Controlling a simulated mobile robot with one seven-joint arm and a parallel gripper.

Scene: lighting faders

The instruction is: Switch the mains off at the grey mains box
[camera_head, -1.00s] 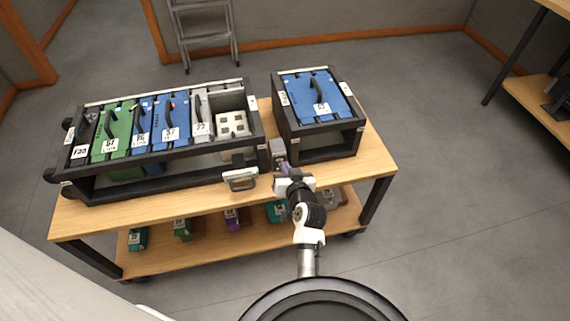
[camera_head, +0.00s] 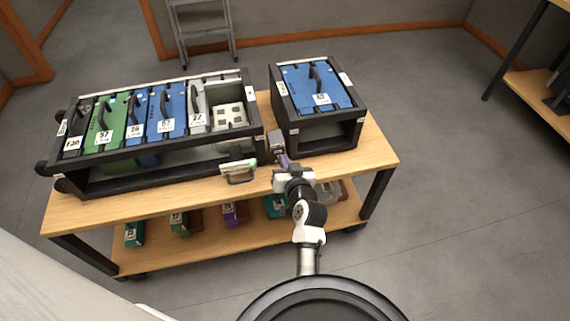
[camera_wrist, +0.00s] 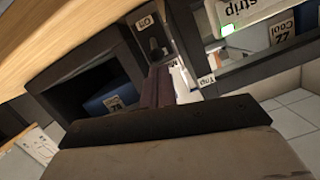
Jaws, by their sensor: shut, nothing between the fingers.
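The grey mains box (camera_head: 276,146) stands on the table top in the gap between the two black racks. In the wrist view its grey face (camera_wrist: 150,28) carries an "Off" label, with a dark part below the label that looks like the switch. My gripper (camera_head: 285,161) is shut and empty at the front of the box. In the wrist view its purplish fingers (camera_wrist: 160,85) are together, their tips close under the dark part. I cannot tell whether they touch it. The fingers hide the lower part of the box, and the switch position is unclear.
The left rack (camera_head: 150,178) holds several coloured modules; the right rack (camera_head: 318,140) holds a blue one (camera_head: 315,88). Both stand close beside my gripper. A small handled strip piece (camera_head: 238,170) is at the table's front left of it. The wooden table (camera_head: 375,155) is bare at right.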

